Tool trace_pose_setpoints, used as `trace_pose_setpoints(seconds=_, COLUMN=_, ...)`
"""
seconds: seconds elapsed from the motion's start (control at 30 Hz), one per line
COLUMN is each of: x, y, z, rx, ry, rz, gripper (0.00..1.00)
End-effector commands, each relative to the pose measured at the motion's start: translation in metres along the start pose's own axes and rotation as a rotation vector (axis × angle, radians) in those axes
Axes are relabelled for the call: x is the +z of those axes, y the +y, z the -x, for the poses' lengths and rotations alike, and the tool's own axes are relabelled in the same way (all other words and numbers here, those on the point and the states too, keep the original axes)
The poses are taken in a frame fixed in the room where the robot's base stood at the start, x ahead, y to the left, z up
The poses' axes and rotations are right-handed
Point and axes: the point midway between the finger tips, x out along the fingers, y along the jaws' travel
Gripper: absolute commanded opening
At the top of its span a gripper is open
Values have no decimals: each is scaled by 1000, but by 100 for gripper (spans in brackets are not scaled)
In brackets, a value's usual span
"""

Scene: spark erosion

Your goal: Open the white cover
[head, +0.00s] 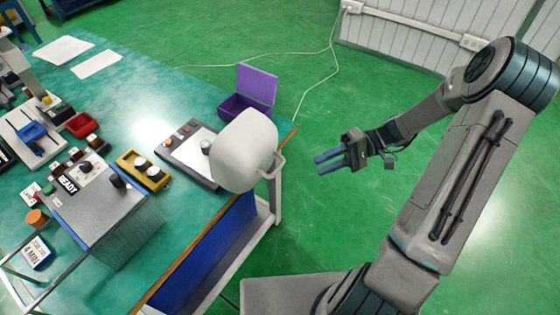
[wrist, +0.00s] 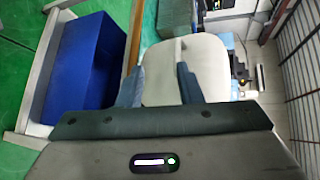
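The white cover (head: 245,150) is a rounded, box-like shell at the right edge of the green table, beside a grey panel. A handle (head: 276,167) sticks out from its right side, toward my gripper. What lies under the cover is hidden. My gripper (head: 325,162) has blue fingers, which are apart with nothing between them. It is right of the cover, with a gap of floor showing between. In the wrist view the cover (wrist: 205,65) fills the space beyond my gripper (wrist: 158,85), and its handle shows as a thin upright bar (wrist: 179,50).
The grey panel (head: 190,155) with knobs lies left of the cover, and an open purple box (head: 247,92) stands behind it. A yellow switch block (head: 143,170) and a grey control box (head: 95,205) are farther left. Floor is clear around my arm.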

Motion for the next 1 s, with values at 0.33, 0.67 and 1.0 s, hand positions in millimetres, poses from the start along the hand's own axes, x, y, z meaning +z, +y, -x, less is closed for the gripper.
trace_pose_setpoints(seconds=0.33, x=-18, y=7, z=21, rx=-243, ry=119, rz=104, gripper=33)
trace_pose_setpoints(seconds=0.67, x=-22, y=-7, z=-25, rx=-250, ry=117, rz=104, gripper=33)
trace_pose_setpoints(seconds=1.0, x=-29, y=-23, z=-90, rx=-248, ry=117, rz=103, gripper=33)
